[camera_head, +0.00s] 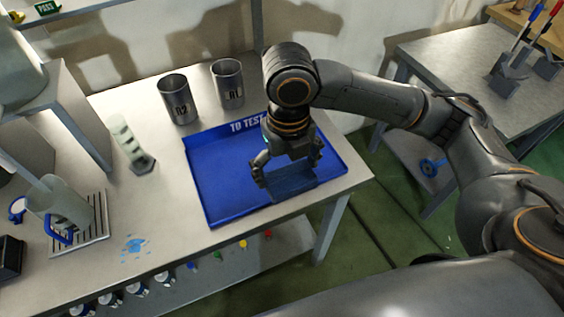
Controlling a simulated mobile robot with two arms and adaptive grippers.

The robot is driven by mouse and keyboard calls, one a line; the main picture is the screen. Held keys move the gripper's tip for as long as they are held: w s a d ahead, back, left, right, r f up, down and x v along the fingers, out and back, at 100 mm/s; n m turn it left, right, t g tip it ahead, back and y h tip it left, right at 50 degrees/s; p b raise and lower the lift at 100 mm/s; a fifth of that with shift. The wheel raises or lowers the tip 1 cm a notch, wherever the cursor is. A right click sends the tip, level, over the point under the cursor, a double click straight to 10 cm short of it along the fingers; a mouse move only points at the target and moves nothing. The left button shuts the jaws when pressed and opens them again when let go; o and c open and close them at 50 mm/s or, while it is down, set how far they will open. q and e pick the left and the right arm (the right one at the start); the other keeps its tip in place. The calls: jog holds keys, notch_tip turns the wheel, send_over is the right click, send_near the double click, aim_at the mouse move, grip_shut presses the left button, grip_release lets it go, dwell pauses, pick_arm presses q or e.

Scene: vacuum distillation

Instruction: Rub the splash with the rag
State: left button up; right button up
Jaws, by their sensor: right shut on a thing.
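The splash (133,246) is a small patch of light blue spots on the pale table top, near its front edge at lower left. My right gripper (289,170) is over the right part of the blue tray, well to the right of the splash. It is shut on a flat, dark blue-grey piece that looks like the rag (293,188). The rag's lower edge is at the tray floor or just above it; I cannot tell which. My left gripper is not in view.
The blue tray (215,190) is marked "TO TEST". Two dark metal cups (178,100) (228,84) stand behind it. A clear cylinder (130,148) stands left of the tray, and a glass vessel (62,205) on a slotted plate (92,232) is left of the splash. The table between splash and tray is clear.

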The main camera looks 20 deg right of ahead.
jog(key=o, duration=0.5)
jog(key=c, duration=0.4)
